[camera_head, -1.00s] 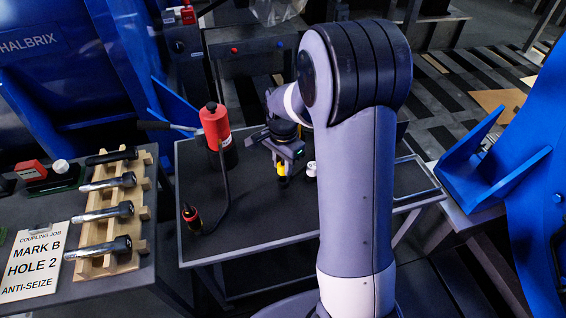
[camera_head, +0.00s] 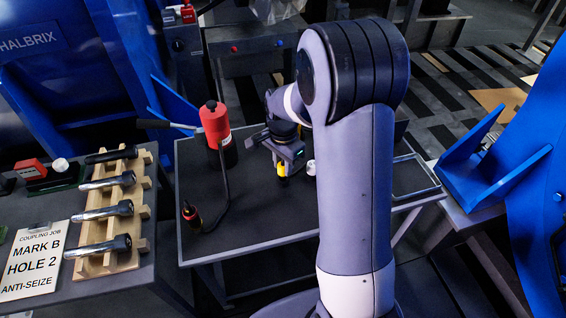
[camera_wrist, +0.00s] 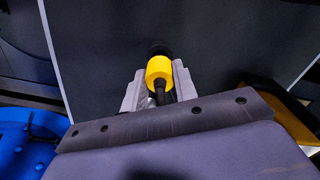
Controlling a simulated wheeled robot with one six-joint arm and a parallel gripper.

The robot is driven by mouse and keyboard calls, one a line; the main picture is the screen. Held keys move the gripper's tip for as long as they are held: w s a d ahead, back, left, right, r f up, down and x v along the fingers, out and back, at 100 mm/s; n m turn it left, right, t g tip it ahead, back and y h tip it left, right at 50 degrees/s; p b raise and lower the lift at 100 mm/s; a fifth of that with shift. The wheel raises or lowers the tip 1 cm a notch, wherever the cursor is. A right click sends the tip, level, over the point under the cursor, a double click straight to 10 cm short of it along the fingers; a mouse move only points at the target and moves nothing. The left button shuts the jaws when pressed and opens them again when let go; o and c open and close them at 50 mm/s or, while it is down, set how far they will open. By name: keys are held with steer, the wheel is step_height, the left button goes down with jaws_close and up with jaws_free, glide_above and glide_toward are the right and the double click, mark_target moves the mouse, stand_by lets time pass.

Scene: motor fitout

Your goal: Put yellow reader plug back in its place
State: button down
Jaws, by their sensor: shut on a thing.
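The yellow reader plug (camera_wrist: 158,69) is between the two fingers of my gripper (camera_wrist: 158,85) in the wrist view, with a black end beyond it and a dark stem towards the palm. My gripper is shut on it. In the head view the yellow plug (camera_head: 282,169) hangs below my gripper (camera_head: 287,157), over the dark cart top (camera_head: 265,215). I cannot tell whether its lower end touches the surface. The place for the plug cannot be made out in these frames.
A red and black cylinder (camera_head: 216,130) with a handle and hose stands left of my gripper; a red-tipped fitting (camera_head: 191,213) stands at the cart's front left. A small white cap (camera_head: 311,168) is close right of the plug. The front middle is clear.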

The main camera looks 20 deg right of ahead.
mark_target(283, 164)
steer(key=shift+f+b, duration=0.65)
steer(key=shift+f, duration=0.55)
steer(key=c, duration=1)
jaws_free()
steer(key=shift+c, duration=0.2)
step_height(283, 164, up, 11)
steer(key=p, duration=0.2)
steer(key=shift+f+p, duration=0.1)
steer(key=shift+p, duration=0.2)
steer(key=shift+f+b, duration=0.95)
steer(key=shift+f, duration=3.85)
